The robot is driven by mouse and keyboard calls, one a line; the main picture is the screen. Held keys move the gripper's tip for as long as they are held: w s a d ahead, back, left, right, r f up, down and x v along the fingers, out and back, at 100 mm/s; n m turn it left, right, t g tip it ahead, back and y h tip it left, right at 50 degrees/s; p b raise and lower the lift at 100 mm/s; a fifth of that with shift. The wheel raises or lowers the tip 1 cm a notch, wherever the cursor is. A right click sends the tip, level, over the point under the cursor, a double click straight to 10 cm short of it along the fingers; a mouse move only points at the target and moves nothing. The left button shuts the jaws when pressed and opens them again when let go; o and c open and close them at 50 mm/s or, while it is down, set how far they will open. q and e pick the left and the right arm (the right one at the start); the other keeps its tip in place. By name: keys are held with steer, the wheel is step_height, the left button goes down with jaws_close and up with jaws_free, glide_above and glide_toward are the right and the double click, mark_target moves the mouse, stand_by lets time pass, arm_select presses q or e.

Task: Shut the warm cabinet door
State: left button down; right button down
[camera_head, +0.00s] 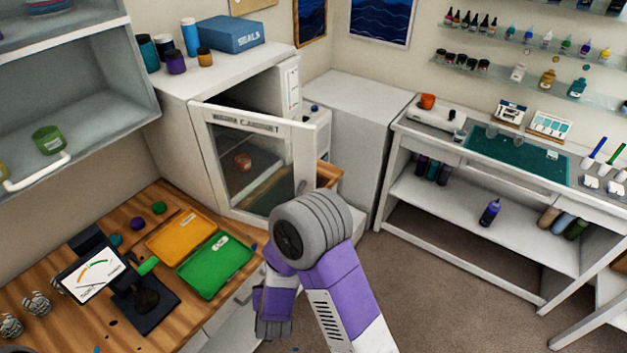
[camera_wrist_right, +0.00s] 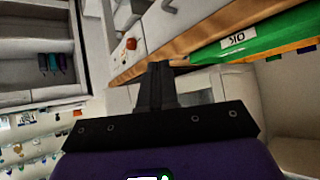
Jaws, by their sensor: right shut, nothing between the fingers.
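The warm cabinet (camera_head: 165,88) stands against the back wall. Its framed glass door (camera_head: 203,150) is ajar, with its right edge swung out from the cabinet front. A dark gap shows above and behind the door. A small reddish-brown object shows through the glass. My right arm's grey joint is in front of the door's lower right corner and hides it. My right gripper (camera_head: 272,328) points down, below and in front of the door, apart from it. In the right wrist view its fingers (camera_wrist_right: 156,75) are shut and empty. My left gripper is not in view.
The wooden bench (camera_head: 190,212) at left holds an orange tray (camera_head: 182,234), a green tray (camera_head: 214,266) and a scale (camera_head: 92,276). The bench edge is close to my right gripper. A blue box (camera_head: 230,35) and several jars stand on the cabinet. Open floor lies right.

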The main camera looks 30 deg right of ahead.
step_height(320, 180, up, 15)
steer(key=d+m+t+h+p, duration=0.2)
steer(key=t+h, duration=0.1)
steer(key=h, duration=0.2)
steer(key=m+g+h, duration=0.2)
steer(key=m+h, duration=0.2)
steer(key=h, duration=0.2)
glide_toward(313, 180)
steer(key=p+x, duration=0.2)
steer(key=x, duration=0.5)
steer(key=shift+s, duration=0.15)
steer(key=shift+d, duration=0.1)
